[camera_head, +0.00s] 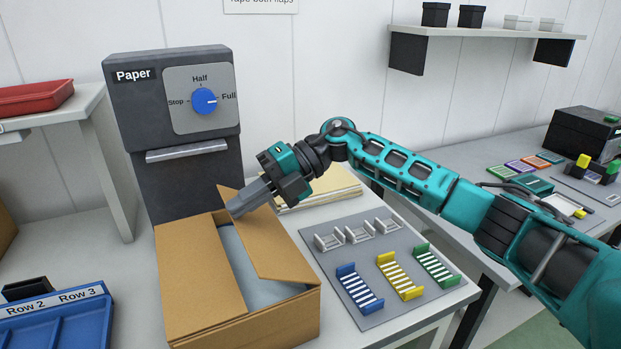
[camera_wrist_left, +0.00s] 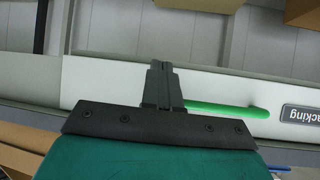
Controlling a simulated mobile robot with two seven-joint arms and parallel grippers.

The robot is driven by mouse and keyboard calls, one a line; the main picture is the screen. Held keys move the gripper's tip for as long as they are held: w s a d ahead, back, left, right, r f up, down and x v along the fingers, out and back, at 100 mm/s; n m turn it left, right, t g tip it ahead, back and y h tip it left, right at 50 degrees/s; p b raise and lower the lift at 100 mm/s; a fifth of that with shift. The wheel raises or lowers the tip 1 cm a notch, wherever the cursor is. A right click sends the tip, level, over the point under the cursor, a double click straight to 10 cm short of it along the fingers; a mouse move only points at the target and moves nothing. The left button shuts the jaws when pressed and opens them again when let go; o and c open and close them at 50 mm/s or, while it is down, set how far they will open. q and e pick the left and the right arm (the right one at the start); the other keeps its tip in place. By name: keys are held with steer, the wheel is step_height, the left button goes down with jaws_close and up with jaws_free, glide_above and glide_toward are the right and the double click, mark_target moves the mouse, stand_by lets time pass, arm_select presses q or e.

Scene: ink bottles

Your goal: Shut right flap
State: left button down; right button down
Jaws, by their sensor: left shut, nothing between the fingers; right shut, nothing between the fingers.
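The open-topped cardboard box (camera_head: 245,330) stands on the table in the head view. Its right flap (camera_head: 275,245) is tilted, with its far corner standing up. Its left flap (camera_head: 198,265) lies over the left part. Between the flaps a grey-blue filling (camera_head: 250,270) shows. My right gripper (camera_head: 236,209) is shut and empty, with its fingertips at the far end of the right flap; I cannot tell whether they touch it. My left gripper (camera_wrist_left: 164,82) is shut and empty in the left wrist view, away from the box in the head view.
A dark paper machine (camera_head: 180,130) with a blue knob (camera_head: 204,101) stands behind the box. A grey mat (camera_head: 370,318) with coloured racks lies to its right, a paper stack (camera_head: 320,185) behind. A blue tray (camera_head: 60,325) is at the front left.

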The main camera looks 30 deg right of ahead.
mark_target(243, 221)
steer(key=shift+a+f, duration=0.95)
steer(key=shift+a+f+b, duration=0.2)
steer(key=shift+a+f, duration=0.2)
steer(key=shift+f, duration=0.35)
steer(key=shift+a+f+b, duration=0.15)
steer(key=shift+a+f, duration=0.2)
steer(key=shift+f, duration=0.4)
